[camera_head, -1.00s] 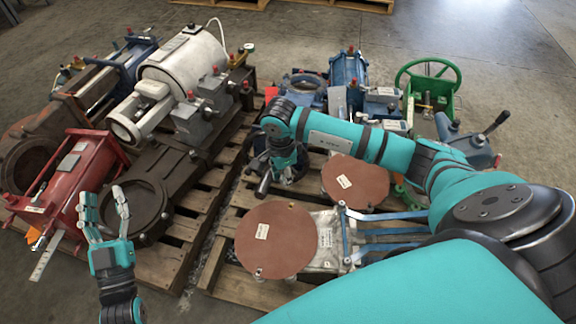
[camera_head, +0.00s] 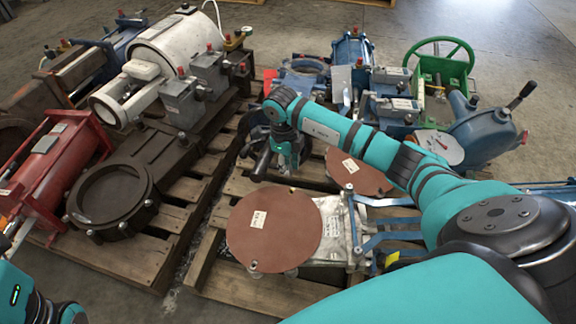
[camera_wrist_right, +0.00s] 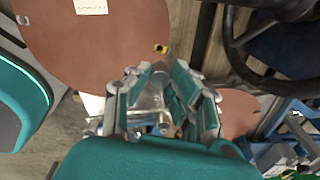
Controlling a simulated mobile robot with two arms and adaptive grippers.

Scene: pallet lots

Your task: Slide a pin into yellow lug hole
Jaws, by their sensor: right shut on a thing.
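A small yellow lug (camera_wrist_right: 160,48) with a dark spot, apparently its hole, sits at the rim of the large brown disc (camera_wrist_right: 100,45) in the right wrist view. In the head view that disc (camera_head: 272,232) lies flat on the pallet. My right gripper (camera_head: 287,160) points down just beyond the disc's far rim. In the wrist view its fingers (camera_wrist_right: 160,95) are closed around a grey, shiny piece (camera_wrist_right: 153,97); its shape is largely hidden, so I cannot tell whether it is the pin. It is apart from the lug. My left gripper is cut off at the left edge.
A second brown disc (camera_head: 360,172), blue bars (camera_head: 390,222) and a white sack (camera_head: 333,225) lie close by on the pallet (camera_head: 225,280). A black ring (camera_wrist_right: 235,45) is beside my right gripper. A red machine (camera_head: 45,165) and white motor (camera_head: 165,60) stand left.

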